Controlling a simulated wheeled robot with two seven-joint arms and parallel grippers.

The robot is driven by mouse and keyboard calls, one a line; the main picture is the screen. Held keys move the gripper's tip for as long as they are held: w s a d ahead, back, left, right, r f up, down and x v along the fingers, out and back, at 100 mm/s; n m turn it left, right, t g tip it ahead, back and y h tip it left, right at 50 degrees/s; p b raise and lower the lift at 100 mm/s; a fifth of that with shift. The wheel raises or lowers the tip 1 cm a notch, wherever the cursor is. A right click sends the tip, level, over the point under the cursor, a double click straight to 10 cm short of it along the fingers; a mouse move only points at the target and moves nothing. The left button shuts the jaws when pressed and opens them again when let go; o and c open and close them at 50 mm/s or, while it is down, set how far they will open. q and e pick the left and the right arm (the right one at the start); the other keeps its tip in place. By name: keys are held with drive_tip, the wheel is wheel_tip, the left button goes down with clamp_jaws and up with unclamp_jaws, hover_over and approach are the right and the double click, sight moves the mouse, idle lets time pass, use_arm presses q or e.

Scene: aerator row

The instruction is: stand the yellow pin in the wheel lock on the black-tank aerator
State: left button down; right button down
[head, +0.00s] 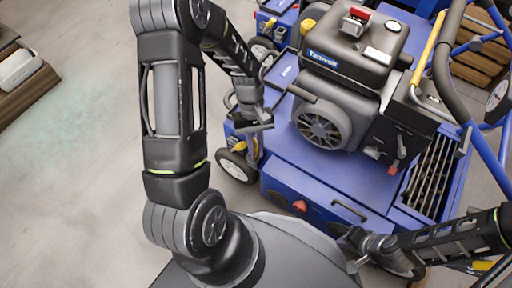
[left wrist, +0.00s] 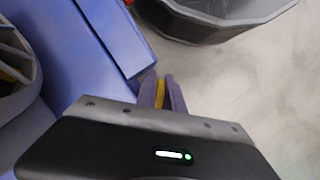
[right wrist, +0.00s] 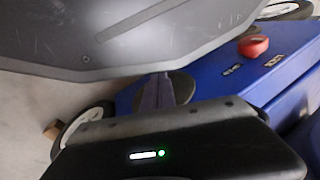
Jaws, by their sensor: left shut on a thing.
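The black-tank aerator (head: 350,55) is a blue machine with a dark tank and engine on top. My left gripper (head: 254,146) is beside its left end, just above a small white-rimmed wheel (head: 237,166). In the left wrist view it is shut on the yellow pin (left wrist: 160,93), of which only a thin strip shows between the fingers. In the head view a yellow bit (head: 240,147) shows beside the fingers; I cannot tell whether it is the pin. The wheel lock is not clearly visible. My right gripper (right wrist: 154,92) looks shut and empty, low by the aerator's front.
A red knob (right wrist: 253,46) is on the aerator's blue front. Another blue aerator (head: 270,20) stands behind, close to this one. A blue tubular handle (head: 490,145) and wooden pallet (head: 480,60) are at the right. The grey floor at left is clear up to a brown shelf (head: 25,90).

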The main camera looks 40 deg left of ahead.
use_arm(q)
drive_tip(key=c, duration=1.4)
unclamp_jaws()
drive_tip(key=shift+o, duration=0.2)
drive_tip(key=p+v, duration=0.3)
drive_tip(key=v, duration=0.5)
drive_tip(key=shift+s, duration=0.15)
